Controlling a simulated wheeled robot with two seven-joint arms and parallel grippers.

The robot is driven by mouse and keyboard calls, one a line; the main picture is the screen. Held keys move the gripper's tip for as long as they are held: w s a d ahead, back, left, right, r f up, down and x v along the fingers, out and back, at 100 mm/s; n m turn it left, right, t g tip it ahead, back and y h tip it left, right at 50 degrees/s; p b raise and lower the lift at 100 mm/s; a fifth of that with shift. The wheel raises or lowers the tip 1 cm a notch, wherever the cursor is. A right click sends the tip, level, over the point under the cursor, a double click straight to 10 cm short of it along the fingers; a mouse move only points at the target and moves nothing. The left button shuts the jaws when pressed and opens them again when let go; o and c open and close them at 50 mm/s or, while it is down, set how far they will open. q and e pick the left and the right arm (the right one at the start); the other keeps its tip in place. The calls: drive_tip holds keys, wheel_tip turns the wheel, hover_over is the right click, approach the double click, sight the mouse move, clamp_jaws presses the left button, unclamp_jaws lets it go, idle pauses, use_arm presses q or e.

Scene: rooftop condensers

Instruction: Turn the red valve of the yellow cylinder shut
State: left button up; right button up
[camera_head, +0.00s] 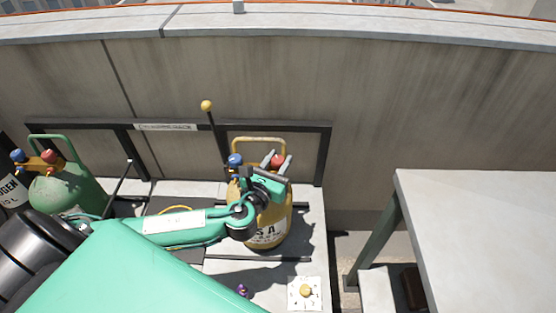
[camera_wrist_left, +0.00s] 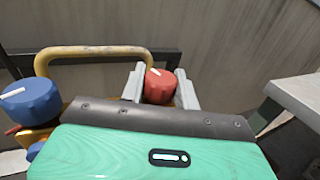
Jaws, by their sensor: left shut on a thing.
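The yellow cylinder (camera_head: 278,222) stands upright on the pale platform, with a yellow handle loop above its top. Its red valve (camera_head: 277,160) is on the right of the top and also shows in the left wrist view (camera_wrist_left: 159,86), with a white mark on it. A blue valve (camera_head: 235,160) is on the left of the top and also shows in the left wrist view (camera_wrist_left: 30,101). My left gripper (camera_head: 276,160) has its two fingers on either side of the red valve, shut on it. My right gripper is not in view.
A green cylinder (camera_head: 68,190) with blue and red valves stands at the left. A black rack frame (camera_head: 325,155) runs behind the cylinders, before a concrete wall (camera_head: 420,110). A pale table (camera_head: 480,230) stands at the right. A yellow knob on a white plate (camera_head: 305,292) is in front.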

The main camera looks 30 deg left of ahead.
use_arm(q)
drive_tip(key=o, duration=1)
drive_tip(key=shift+c, duration=0.2)
drive_tip(key=shift+s, duration=0.1)
drive_tip(key=shift+s+f, duration=0.1)
drive_tip(key=shift+s, duration=0.2)
drive_tip(key=s+b, duration=0.1)
drive_tip(key=s, duration=1.2)
drive_tip(key=shift+d+b, duration=0.3)
drive_tip(key=shift+b, duration=0.05)
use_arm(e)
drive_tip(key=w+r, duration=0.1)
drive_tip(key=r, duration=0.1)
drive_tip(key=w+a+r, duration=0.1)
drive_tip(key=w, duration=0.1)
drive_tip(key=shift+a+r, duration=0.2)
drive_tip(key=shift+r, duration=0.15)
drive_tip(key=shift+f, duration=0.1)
